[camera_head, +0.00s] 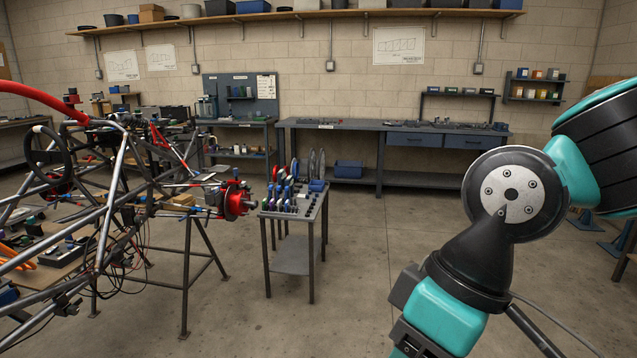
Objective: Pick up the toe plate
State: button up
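I cannot pick out a toe plate for certain at this distance. A small metal cart (288,260) stands in the middle of the floor. Its top holds several small blue, black and white items (290,198) and upright grey rounded plates (316,163), too small to tell apart. My arm (462,262) fills the right side of the view and bends down toward the bottom edge. My gripper's fingertips do not show, so whether it holds anything is hidden.
A tube chassis (120,165) on dark stands with a red hub (236,200) fills the left, close beside the cart. A long workbench (400,126) runs along the back wall. Concrete floor (365,240) is clear between the cart and my arm.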

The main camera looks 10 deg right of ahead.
aim_at(281, 174)
jog(key=z, duration=0.8)
jog(key=k, duration=1)
jog(key=z, duration=1.05)
jog(key=i, duration=2.5)
jog(key=u, duration=0.45)
jog(key=i, duration=2.2)
jog(key=u, duration=0.35)
jog(key=i, duration=2.1)
jog(key=u, duration=0.7)
jog(key=i, duration=1.55)
jog(key=u, duration=1.4)
jog(key=i, duration=1)
jog(key=u, duration=1.05)
